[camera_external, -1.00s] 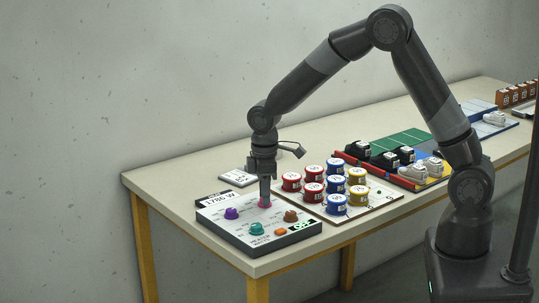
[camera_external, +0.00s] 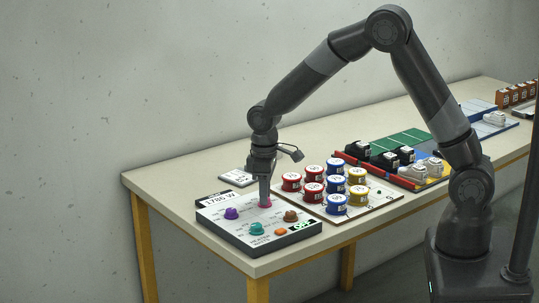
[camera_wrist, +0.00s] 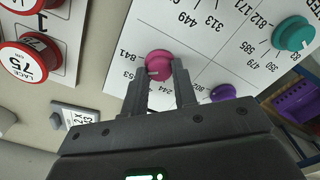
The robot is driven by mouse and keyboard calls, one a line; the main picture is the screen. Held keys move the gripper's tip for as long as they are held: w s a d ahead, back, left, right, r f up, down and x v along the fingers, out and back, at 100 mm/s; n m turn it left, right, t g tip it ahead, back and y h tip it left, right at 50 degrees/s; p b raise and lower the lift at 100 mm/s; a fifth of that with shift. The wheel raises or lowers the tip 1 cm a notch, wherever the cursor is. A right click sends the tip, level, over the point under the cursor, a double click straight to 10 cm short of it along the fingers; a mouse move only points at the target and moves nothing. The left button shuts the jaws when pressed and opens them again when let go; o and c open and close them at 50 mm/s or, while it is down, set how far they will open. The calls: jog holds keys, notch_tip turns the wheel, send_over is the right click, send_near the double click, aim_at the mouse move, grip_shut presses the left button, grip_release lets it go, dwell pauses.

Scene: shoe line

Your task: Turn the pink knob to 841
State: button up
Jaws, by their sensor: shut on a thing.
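The pink knob (camera_wrist: 157,64) sits on the white control panel (camera_wrist: 195,25). Its surface carries a small pale mark on the lower left side, partly near my fingers. Printed numbers surround it, with 841 to its left and 244 below, partly covered by a finger. My gripper (camera_wrist: 159,78) is shut on the knob, one finger on each side. In the external view my gripper (camera_external: 265,201) points straight down onto the pink knob (camera_external: 268,205), which is partly hidden behind the fingers.
A purple knob (camera_external: 231,213), a teal knob (camera_external: 256,229), a brown knob (camera_external: 290,216) and an orange button (camera_external: 281,231) share the panel. A board of red, blue and yellow round tins (camera_external: 336,204) stands close to its right. Trays with shoes (camera_external: 407,154) lie further along.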

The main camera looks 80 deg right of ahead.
jog(key=shift+m, duration=2.1)
jog(key=o, duration=1)
notch_tip(320, 180, up, 11)
jog(key=shift+f, duration=0.1)
